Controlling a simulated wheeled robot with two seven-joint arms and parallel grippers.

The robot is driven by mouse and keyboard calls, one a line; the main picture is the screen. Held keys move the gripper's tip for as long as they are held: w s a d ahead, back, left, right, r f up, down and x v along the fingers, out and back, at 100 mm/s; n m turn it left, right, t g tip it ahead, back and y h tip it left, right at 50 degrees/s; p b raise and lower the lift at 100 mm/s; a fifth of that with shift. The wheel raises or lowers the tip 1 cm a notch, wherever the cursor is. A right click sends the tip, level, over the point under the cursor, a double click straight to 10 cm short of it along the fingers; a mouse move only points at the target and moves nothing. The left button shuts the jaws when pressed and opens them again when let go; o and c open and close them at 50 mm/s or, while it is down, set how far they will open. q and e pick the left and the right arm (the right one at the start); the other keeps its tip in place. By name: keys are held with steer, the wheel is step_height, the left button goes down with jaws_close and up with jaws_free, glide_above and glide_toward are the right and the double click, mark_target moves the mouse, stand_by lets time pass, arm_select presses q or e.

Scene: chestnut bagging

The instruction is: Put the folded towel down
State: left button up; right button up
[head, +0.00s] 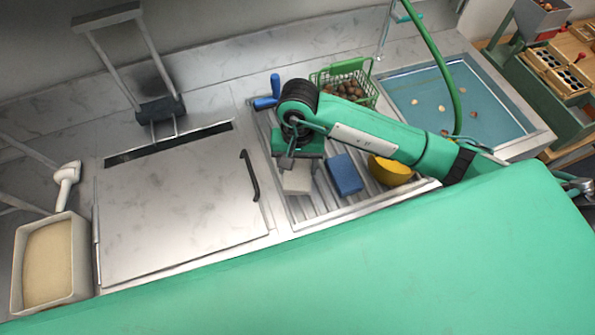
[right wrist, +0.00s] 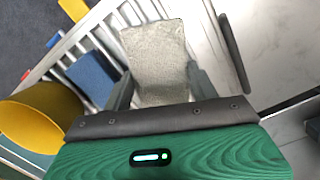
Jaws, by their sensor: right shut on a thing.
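The folded towel (head: 298,181) is a pale grey-white block in the head view, over the left part of the ribbed drainboard (head: 309,213). My right gripper (head: 290,160) points down onto it and is shut on it. In the right wrist view the towel (right wrist: 153,45) sticks out from between the two fingers of the gripper (right wrist: 163,88), with its woven face showing. I cannot tell whether its underside touches the ribs. My left gripper is not in view.
A blue block (head: 345,174) and a yellow bowl (head: 390,170) lie right of the towel. A green basket of chestnuts (head: 322,76) stands behind, beside a water-filled sink (head: 460,95). A steel lid (head: 180,205) with a dark handle (head: 249,176) lies to the left.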

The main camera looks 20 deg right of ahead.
mark_target(298, 176)
steer(key=shift+f, duration=0.85)
step_height(298, 176, down, 4)
steer(key=shift+r+p, duration=0.15)
steer(key=shift+p, duration=0.55)
steer(key=shift+f+b, duration=0.35)
steer(key=shift+f, duration=0.05)
steer(key=o, duration=0.9)
steer(key=shift+r, duration=0.1)
